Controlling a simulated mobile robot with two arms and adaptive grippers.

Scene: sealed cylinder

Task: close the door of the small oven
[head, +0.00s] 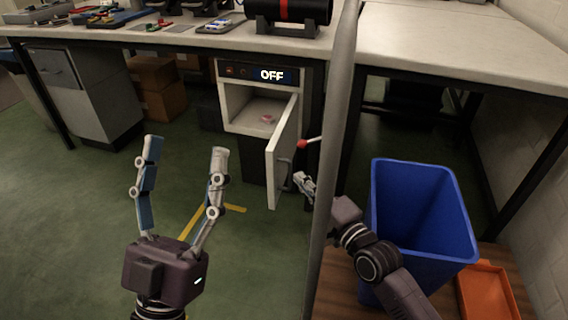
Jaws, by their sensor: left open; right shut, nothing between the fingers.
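The small oven (224,98) stands under the workbench, with a dark panel that reads OFF (272,75). Its white door (283,150) is swung open towards me, hinged on the right side. A small reddish and white item (267,119) lies inside the oven. My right gripper (299,182) is shut and empty, just right of the door's outer face near its handle (285,175); I cannot tell if it touches. My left gripper (186,145) is open and empty, in front of and left of the oven.
A grey pole (333,130) stands upright in front, partly hiding my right arm. A blue bin (418,215) and an orange tray (487,290) are at the right. A red-knobbed lever (303,144) is beside the door. A black cylinder (270,12) lies on the workbench (200,42). Cardboard boxes (158,88) sit underneath.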

